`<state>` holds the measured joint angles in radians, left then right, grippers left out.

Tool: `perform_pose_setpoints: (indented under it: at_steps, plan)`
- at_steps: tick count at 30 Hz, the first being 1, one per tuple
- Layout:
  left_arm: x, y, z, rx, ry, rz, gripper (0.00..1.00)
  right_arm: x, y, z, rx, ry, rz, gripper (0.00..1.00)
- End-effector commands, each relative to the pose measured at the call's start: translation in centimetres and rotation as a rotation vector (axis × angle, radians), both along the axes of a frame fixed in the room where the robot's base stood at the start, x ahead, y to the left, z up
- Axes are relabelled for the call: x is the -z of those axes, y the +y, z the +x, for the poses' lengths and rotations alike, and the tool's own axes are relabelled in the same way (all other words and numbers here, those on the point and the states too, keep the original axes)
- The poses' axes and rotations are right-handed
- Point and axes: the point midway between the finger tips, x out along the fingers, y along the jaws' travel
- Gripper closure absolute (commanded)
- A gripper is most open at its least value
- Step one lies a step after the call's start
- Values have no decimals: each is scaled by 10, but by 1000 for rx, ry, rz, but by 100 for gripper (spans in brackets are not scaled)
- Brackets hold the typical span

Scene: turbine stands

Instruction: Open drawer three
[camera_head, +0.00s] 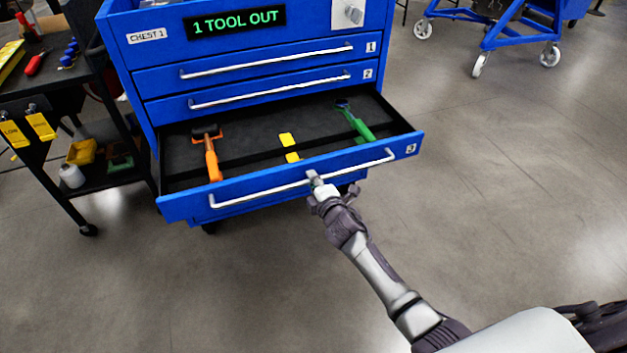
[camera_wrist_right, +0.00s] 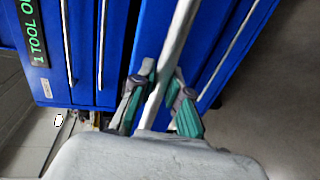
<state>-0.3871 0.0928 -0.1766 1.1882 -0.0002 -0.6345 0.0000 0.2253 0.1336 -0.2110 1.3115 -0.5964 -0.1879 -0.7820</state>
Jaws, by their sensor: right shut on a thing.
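Drawer three (camera_head: 300,190) of the blue tool chest (camera_head: 150,60) stands pulled out, with its black inside showing. Its long silver handle (camera_head: 255,192) runs across the front, and a label "3" is at the right end. My right gripper (camera_head: 316,182) is at the middle of this handle. In the right wrist view, the handle (camera_wrist_right: 176,45) runs between the two fingers of the right gripper (camera_wrist_right: 160,105), which are shut on it. In the drawer lie an orange-handled hammer (camera_head: 212,155), a yellow item (camera_head: 288,146) and a green-handled tool (camera_head: 357,125). My left gripper is not in view.
Drawers one (camera_head: 240,68) and two (camera_head: 260,98) above are shut. A display (camera_head: 236,22) reads "1 TOOL OUT". A black cart (camera_head: 60,170) with tools stands close at the left. A blue wheeled frame (camera_head: 500,30) is at the back right. The floor at right is clear.

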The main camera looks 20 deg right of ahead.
Motion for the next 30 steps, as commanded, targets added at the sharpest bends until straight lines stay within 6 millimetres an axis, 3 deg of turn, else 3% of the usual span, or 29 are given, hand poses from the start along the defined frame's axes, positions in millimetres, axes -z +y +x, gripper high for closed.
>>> perform_pose_setpoints:
  at_steps: [2,3,7,8,20,30]
  plan:
    - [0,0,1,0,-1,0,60,0,0,0,1,0,0,100]
    - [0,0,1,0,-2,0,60,0,0,0,1,0,0,82]
    - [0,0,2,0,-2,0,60,0,0,0,1,0,0,60]
    - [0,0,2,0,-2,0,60,0,0,0,1,0,0,59]
    - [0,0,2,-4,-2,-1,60,-1,-1,-8,1,1,-1,59]
    - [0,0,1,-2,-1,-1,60,-13,-3,-74,-1,3,-1,59]
